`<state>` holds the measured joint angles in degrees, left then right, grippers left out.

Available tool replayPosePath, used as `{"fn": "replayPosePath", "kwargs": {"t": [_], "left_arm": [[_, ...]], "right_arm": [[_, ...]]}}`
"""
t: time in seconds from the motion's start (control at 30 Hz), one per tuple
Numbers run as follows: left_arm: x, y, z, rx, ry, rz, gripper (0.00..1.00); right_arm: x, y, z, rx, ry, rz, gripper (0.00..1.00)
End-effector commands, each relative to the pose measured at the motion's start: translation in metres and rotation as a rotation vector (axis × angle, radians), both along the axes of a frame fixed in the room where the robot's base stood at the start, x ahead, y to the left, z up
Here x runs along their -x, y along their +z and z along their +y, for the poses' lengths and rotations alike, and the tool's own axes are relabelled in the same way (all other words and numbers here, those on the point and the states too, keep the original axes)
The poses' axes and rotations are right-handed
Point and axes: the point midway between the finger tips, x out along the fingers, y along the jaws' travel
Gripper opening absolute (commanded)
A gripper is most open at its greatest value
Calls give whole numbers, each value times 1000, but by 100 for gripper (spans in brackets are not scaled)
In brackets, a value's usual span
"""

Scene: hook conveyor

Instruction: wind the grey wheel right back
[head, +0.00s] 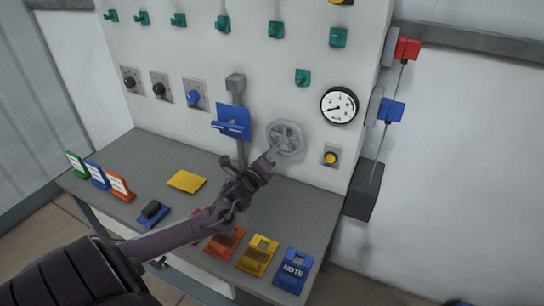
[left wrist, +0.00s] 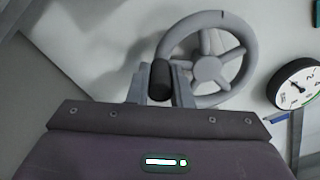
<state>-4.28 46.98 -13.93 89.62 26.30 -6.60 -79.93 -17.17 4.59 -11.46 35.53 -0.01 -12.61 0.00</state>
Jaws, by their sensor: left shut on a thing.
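The grey wheel (head: 286,138) is a spoked handwheel on the white panel, left of and below a round gauge (head: 339,105). In the left wrist view the wheel (left wrist: 208,68) shows a dark mark at the top of its rim and a dark knob (left wrist: 160,80) at its lower left. My left gripper (head: 272,153) reaches the wheel's lower left edge from the front. In the left wrist view the left gripper (left wrist: 158,88) is shut on the wheel's knob. The gauge needle points to the lower left. My right gripper is not in view.
A blue holder (head: 231,122) is left of the wheel and a yellow button (head: 331,157) is to its right. A dark box (head: 364,192) hangs at the panel's right side.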

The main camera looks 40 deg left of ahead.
Motion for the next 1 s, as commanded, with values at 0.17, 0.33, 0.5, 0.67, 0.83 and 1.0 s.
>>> {"fn": "replayPosePath", "kwargs": {"t": [0.17,0.33,0.5,0.67,0.83,1.0], "left_arm": [[1,1,2,-54,0,16,0],[1,1,3,-77,-1,22,0],[1,1,3,-81,-1,24,0],[1,1,3,-80,-1,23,0],[1,1,3,-79,-1,22,32],[1,2,3,-79,0,22,41]], "right_arm": [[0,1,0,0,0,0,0],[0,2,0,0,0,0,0],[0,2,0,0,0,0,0],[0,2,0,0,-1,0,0],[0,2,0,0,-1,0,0],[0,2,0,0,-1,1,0]]}}
